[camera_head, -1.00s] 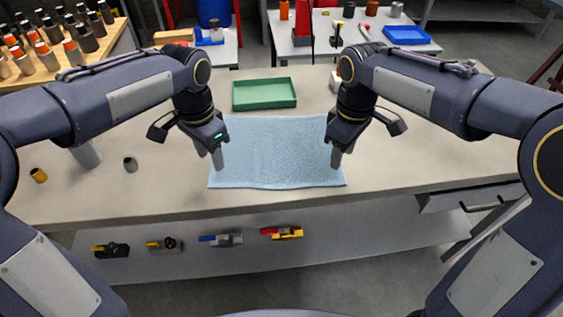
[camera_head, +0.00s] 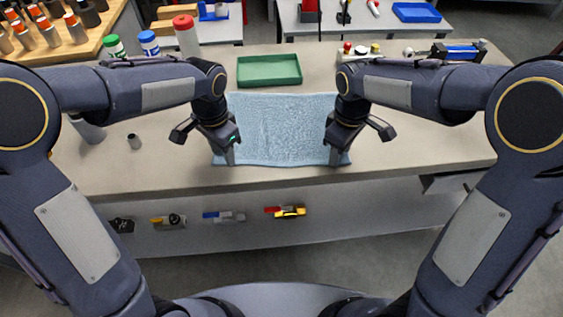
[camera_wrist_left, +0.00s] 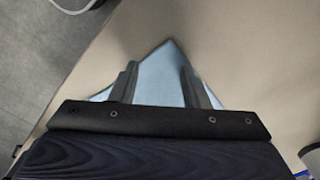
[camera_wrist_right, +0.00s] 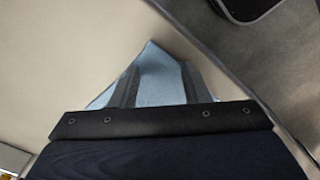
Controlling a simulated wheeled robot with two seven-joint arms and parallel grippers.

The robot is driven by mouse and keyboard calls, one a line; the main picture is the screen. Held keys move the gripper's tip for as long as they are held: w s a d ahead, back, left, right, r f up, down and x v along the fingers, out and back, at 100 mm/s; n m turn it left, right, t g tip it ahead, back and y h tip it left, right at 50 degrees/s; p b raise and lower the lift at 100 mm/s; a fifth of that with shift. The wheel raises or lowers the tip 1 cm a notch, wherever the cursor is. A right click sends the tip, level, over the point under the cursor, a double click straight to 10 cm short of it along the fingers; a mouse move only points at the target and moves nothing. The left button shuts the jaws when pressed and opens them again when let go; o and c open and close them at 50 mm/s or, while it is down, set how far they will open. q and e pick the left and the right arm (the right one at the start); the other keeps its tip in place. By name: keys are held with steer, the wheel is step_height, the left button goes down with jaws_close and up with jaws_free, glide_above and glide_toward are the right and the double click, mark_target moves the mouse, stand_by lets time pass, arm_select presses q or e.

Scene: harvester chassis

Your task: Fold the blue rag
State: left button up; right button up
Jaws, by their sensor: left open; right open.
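The light blue rag (camera_head: 283,125) lies spread flat on the workbench, in front of the green tray. My left gripper (camera_head: 230,157) points down over the rag's near left corner. In the left wrist view that corner (camera_wrist_left: 165,72) shows between the two open fingers (camera_wrist_left: 158,82). My right gripper (camera_head: 335,156) points down over the near right corner. In the right wrist view that corner (camera_wrist_right: 155,75) shows between its open fingers (camera_wrist_right: 157,85). Neither gripper holds cloth. I cannot tell whether the fingertips touch the rag.
A green tray (camera_head: 269,69) stands behind the rag. The workbench's front edge runs close to the rag's near edge. Tools, including a yellow and red one (camera_head: 287,211), lie on the shelf below.

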arm_select(q)
steer(key=shift+f, duration=0.2)
arm_select(e)
steer(key=shift+f, duration=0.2)
arm_select(q)
jaws_close()
arm_select(e)
jaws_close()
arm_select(q)
steer(key=shift+a, duration=0.1)
steer(key=shift+r, duration=0.15)
arm_select(e)
steer(key=shift+d+r, duration=0.1)
steer(key=shift+r, duration=0.05)
